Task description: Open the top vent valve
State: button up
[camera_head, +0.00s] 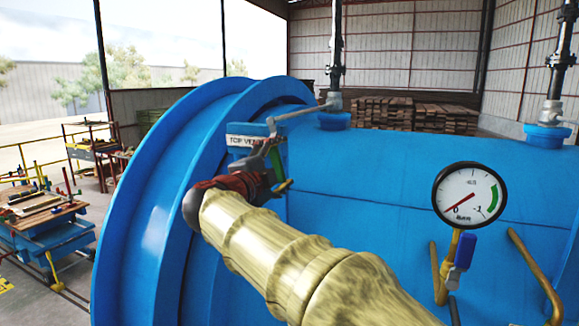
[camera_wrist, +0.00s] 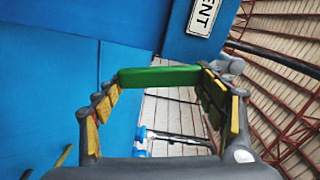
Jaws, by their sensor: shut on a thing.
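The top vent valve's green handle (camera_head: 277,161) is just right of the "TOP VENT" sign (camera_head: 247,141), on top of the blue vessel near its big ring flange. In the wrist view, the green handle (camera_wrist: 160,77) lies crosswise between the two fingers. My gripper (camera_head: 272,158) is shut on this handle; it also shows in the wrist view (camera_wrist: 163,92). My arm hides part of the vessel below. The valve body is mostly hidden behind my gripper. A grey pipe (camera_head: 300,113) runs from above the handle to the right.
The blue flange ring (camera_head: 160,210) rises close to the left of my gripper. A pressure gauge (camera_head: 470,195) and a blue-handled valve (camera_head: 464,250) stand to the right, beside brass pipes (camera_head: 535,270). A work cart (camera_head: 45,225) is farther left.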

jog(key=shift+w+a+f+m+b, duration=0.15)
jog(key=shift+a+m+b, duration=0.05)
jog(key=shift+a+m, duration=0.3)
jog(key=shift+w+a+f+m+b, duration=0.15)
jog(key=shift+w+a+m+b, duration=0.2)
jog(key=shift+m, duration=0.3)
jog(key=shift+a+f+m+b, duration=0.1)
jog(key=shift+a+f+m, duration=0.05)
jog(key=shift+a+m, duration=0.4)
jog(key=o, duration=1.7)
jog(key=v, duration=1.2)
